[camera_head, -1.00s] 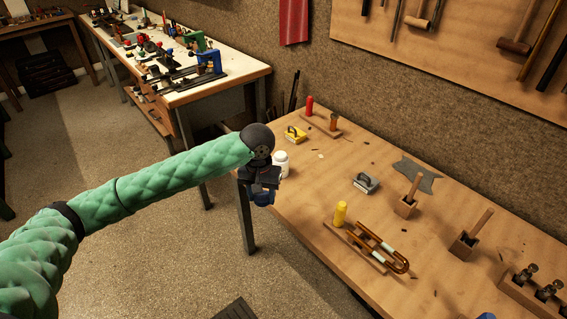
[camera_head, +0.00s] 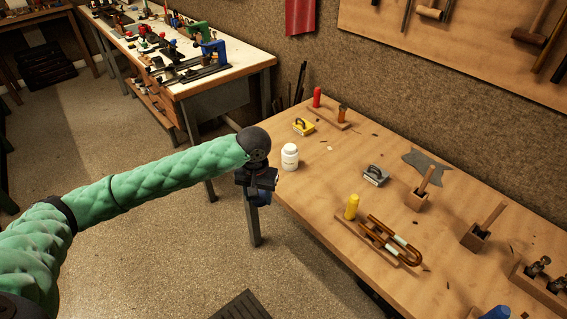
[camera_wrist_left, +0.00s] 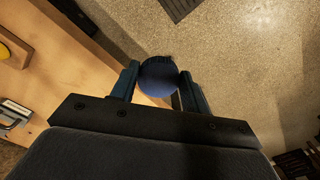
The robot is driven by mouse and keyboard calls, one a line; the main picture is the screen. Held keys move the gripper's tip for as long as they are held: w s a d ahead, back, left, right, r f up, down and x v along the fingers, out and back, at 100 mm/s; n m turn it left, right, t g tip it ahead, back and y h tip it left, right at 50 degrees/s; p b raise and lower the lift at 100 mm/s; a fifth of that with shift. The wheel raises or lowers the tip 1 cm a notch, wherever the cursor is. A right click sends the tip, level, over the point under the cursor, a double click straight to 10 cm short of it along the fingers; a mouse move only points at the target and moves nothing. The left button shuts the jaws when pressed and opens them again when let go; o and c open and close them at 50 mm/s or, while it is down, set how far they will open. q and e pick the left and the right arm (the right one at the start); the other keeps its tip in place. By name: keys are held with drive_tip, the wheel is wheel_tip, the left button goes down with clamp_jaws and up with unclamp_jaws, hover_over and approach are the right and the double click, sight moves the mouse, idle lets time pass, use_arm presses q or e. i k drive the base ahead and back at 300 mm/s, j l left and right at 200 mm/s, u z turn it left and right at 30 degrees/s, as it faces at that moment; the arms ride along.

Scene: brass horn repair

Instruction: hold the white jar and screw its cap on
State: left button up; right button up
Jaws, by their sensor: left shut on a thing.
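The white jar (camera_head: 290,157) stands upright near the left end of the wooden workbench. It has a label on its side and a narrower white top. My left gripper (camera_head: 262,196) is just left of and nearer than the jar, off the bench's left edge, apart from it. In the left wrist view, my left gripper (camera_wrist_left: 160,72) is shut on a round dark blue thing (camera_wrist_left: 158,79) with a ridged edge, which looks like the cap. In the head view the fingers and wrist mostly hide this thing. My right gripper is not in view.
The workbench (camera_head: 310,190) also holds a yellow block (camera_head: 303,127), a grey-handled block (camera_head: 375,175), a yellow cylinder (camera_head: 351,207), brass tubes (camera_head: 392,240) and a blue thing (camera_head: 496,313) at the bottom edge. Bare wood surrounds the jar. A second bench (camera_head: 255,62) stands behind left.

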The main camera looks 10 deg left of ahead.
sight(289, 154)
drive_tip(key=j+z, duration=0.2)
drive_tip(key=j, duration=0.5)
drive_tip(key=j+z, duration=0.2)
drive_tip(key=j, duration=0.5)
drive_tip(key=k+j+z, duration=0.2)
drive_tip(key=j, duration=0.5)
drive_tip(key=i+j, duration=0.05)
drive_tip(key=i, duration=0.05)
